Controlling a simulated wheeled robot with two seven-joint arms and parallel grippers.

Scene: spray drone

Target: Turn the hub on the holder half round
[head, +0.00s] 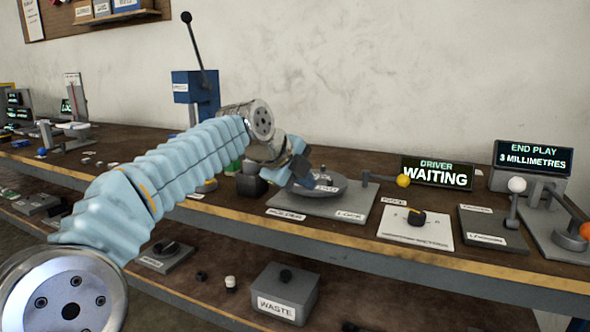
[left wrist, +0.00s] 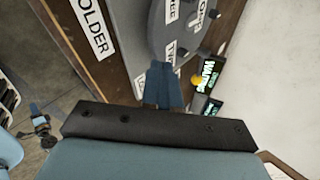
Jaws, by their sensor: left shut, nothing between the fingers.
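The hub is a grey round disc (head: 335,191) lying on the flat grey holder plate (head: 352,211). In the left wrist view the disc (left wrist: 158,20) carries white labels and small dark pegs, and the plate (left wrist: 122,22) has a HOLDER label. My left gripper (head: 322,182) is over the disc in the head view and hides part of it. In the left wrist view its blue fingers (left wrist: 163,68) are together and empty, with their tips at the disc's edge near one label. I cannot tell whether they touch it. My right gripper is not in view.
A lever with a yellow knob (head: 403,181) stands right of the disc, before a DRIVER WAITING sign (head: 438,173). Farther right are a white card with a black knob (head: 416,218) and a white-knobbed lever (head: 516,186). A blue press (head: 196,90) stands behind my arm.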

